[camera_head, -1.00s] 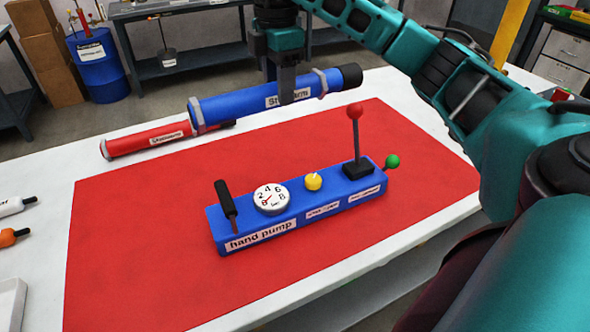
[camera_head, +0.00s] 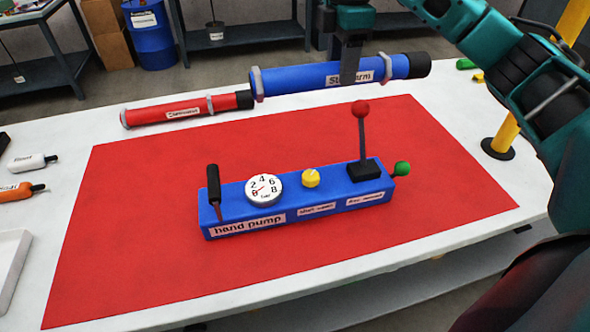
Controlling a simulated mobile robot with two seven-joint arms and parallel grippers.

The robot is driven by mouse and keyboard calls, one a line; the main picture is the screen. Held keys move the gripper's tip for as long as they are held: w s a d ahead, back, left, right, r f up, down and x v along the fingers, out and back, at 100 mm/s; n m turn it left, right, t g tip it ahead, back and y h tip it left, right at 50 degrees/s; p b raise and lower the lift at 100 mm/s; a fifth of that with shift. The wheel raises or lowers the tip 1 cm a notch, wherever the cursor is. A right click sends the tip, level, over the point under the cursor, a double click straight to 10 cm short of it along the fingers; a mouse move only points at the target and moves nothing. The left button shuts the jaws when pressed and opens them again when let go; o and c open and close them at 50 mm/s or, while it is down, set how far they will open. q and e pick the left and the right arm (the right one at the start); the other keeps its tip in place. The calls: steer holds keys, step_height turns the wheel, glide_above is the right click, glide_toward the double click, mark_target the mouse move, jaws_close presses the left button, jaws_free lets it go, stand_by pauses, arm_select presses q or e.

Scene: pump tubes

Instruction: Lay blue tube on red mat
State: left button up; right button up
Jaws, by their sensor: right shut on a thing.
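The blue tube (camera_head: 310,80) has grey clamps and a black end cap at its right. It is held level at the far edge of the table. My right gripper (camera_head: 353,62) comes from above and is shut on the blue tube near its middle, beside its white label. The red mat (camera_head: 130,240) lies flat on the white table, and its far edge is just in front of the tube. The tube's exact height above the table is hard to tell. My left gripper is not in view.
A blue hand pump (camera_head: 295,200) with an upright red-knobbed lever stands on the mat's middle. A red tube (camera_head: 185,112) lies behind the mat at the far left. A yellow post (camera_head: 510,120) stands at right. The mat's left part is clear.

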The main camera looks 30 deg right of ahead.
steer(key=shift+f, duration=0.3)
arm_select(q)
steer(key=b, duration=0.1)
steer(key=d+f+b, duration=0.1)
steer(key=b, duration=0.1)
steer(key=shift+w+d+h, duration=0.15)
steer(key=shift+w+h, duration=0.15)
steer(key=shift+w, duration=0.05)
arm_select(e)
step_height(320, 180, down, 19)
steer(key=shift+f, duration=0.15)
steer(key=shift+f, duration=0.1)
steer(key=shift+f, duration=0.1)
steer(key=o, duration=1)
arm_select(q)
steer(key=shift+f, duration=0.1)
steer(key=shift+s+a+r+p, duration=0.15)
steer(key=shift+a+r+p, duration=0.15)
steer(key=shift+p, duration=0.4)
arm_select(e)
step_height(320, 180, up, 12)
steer(key=shift+r, duration=0.2)
